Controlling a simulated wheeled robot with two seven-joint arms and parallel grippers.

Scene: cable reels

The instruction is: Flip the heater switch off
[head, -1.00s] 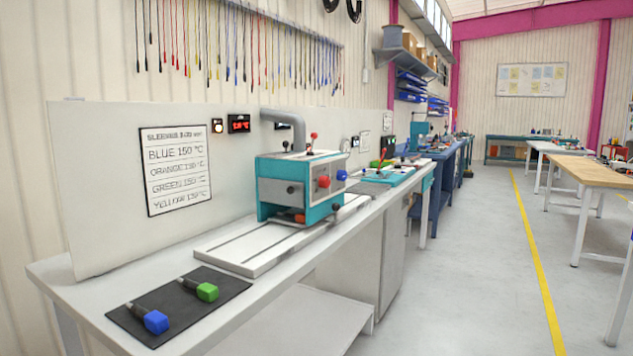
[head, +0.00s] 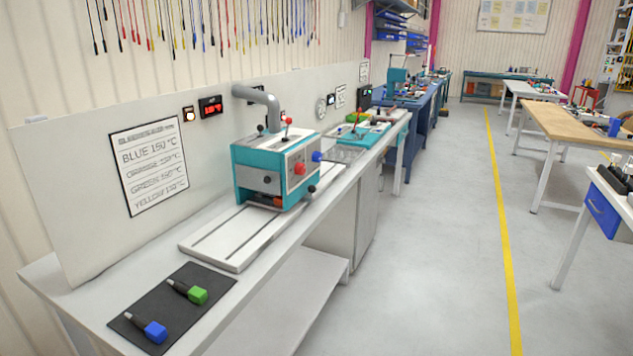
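A small square switch (head: 188,113) with a lit, pale face in a dark frame is on the grey back panel of the bench. It may be the heater switch; its lettering is too small to read. A teal and white machine (head: 270,172) with a grey duct, a red knob and a blue knob stands on the bench to the right of the switch. Neither of my grippers is in view.
The bench (head: 62,292) carries a black mat (head: 203,277) with a green-handled tool (head: 196,295) and a blue-handled tool (head: 154,332). A printed temperature sign (head: 149,165) hangs on the panel. The floor (head: 425,230) right of the bench is clear.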

